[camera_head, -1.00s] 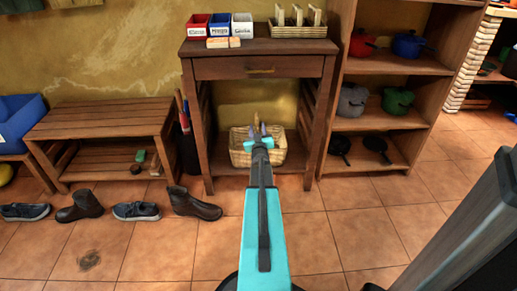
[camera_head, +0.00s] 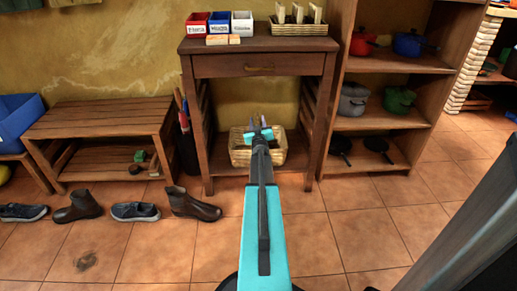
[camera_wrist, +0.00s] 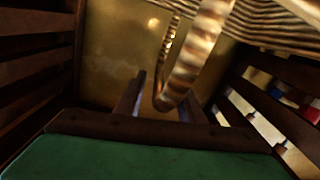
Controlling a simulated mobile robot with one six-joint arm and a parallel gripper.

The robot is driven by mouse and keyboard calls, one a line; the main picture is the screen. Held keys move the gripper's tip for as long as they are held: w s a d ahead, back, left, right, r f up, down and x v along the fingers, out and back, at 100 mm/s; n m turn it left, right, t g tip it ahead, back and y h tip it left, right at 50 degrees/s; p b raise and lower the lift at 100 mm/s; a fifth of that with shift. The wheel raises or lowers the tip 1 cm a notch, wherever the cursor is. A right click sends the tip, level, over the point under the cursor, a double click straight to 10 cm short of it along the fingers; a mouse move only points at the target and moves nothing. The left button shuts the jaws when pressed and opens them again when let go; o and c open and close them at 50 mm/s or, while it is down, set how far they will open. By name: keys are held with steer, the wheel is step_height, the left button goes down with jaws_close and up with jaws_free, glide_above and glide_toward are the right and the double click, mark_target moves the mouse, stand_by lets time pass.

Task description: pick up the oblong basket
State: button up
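My gripper (camera_head: 258,122) is at the basket in the head view, under the table's drawer. In the wrist view my gripper (camera_wrist: 162,95) has its two dark fingers apart. A striped, curved handle (camera_wrist: 198,55) hangs down the picture from the woven basket body (camera_wrist: 275,22) and its lower bend shows between the fingers. I cannot tell whether a finger touches it.
The table's legs and slatted sides (camera_wrist: 35,75) flank my gripper closely, with the drawer (camera_head: 258,67) above. Another basket (camera_head: 300,30) stands on the tabletop beside small labelled bins (camera_head: 219,23). Shoes (camera_head: 135,211) line the left floor; a pot shelf (camera_head: 390,122) stands right.

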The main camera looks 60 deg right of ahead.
jaws_close()
steer(key=shift+r, duration=0.25)
stand_by(0.4)
steer(key=shift+s+a+r+p, duration=0.1)
steer(key=shift+r+p, duration=0.1)
steer(key=shift+p, duration=0.25)
step_height(320, 180, up, 11)
steer(key=p, duration=0.4)
steer(key=p+v, duration=0.4)
steer(key=v, duration=1.5)
steer(key=shift+s+a, duration=0.15)
steer(key=shift+a, duration=0.15)
steer(key=shift+f, duration=0.1)
